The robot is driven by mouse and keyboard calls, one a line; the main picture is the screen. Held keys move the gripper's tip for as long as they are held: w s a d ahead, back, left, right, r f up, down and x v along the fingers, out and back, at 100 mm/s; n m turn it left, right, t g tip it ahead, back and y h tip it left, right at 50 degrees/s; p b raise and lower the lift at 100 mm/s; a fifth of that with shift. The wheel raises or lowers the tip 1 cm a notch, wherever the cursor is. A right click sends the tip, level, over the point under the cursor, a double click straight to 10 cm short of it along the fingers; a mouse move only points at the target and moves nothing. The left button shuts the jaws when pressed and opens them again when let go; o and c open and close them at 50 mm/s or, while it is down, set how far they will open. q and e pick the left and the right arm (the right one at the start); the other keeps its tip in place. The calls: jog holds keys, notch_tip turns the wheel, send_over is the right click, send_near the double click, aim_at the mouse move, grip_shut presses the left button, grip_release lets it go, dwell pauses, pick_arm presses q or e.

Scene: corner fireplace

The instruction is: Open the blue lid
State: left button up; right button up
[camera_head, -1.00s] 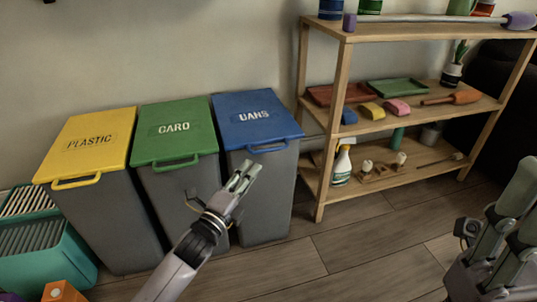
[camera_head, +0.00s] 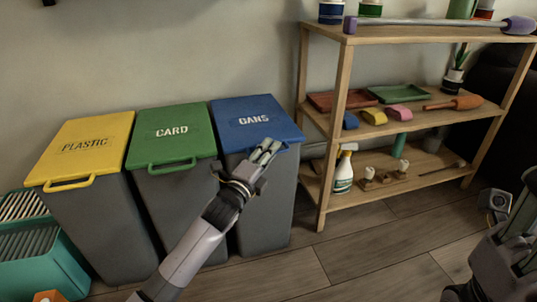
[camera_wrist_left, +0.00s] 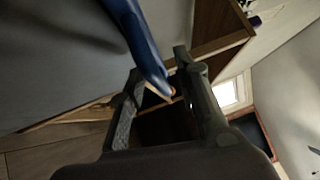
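The blue lid (camera_head: 255,120), marked CANS, lies closed on the right-hand grey bin (camera_head: 265,205). My left gripper (camera_head: 266,150) is at the lid's front edge and hides most of its handle. In the left wrist view, a blue edge (camera_wrist_left: 143,45) of the lid or handle reaches in between the fingers of the left gripper (camera_wrist_left: 158,72). These fingers are apart, with gaps beside the blue edge; I cannot tell whether either touches it. My right gripper (camera_head: 523,235) is partly cut off at the right edge of the head view, away from the bins.
Bins with a green CARD lid (camera_head: 172,133) and a yellow PLASTIC lid (camera_head: 85,147) stand to the left. A teal crate (camera_head: 40,262) is at far left. A wooden shelf (camera_head: 335,130) with a spray bottle (camera_head: 344,172) stands close at right. Floor in front is open.

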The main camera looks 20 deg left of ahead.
pick_arm(q)
jog(key=shift+c, duration=0.3)
grip_shut()
dwell(0.5)
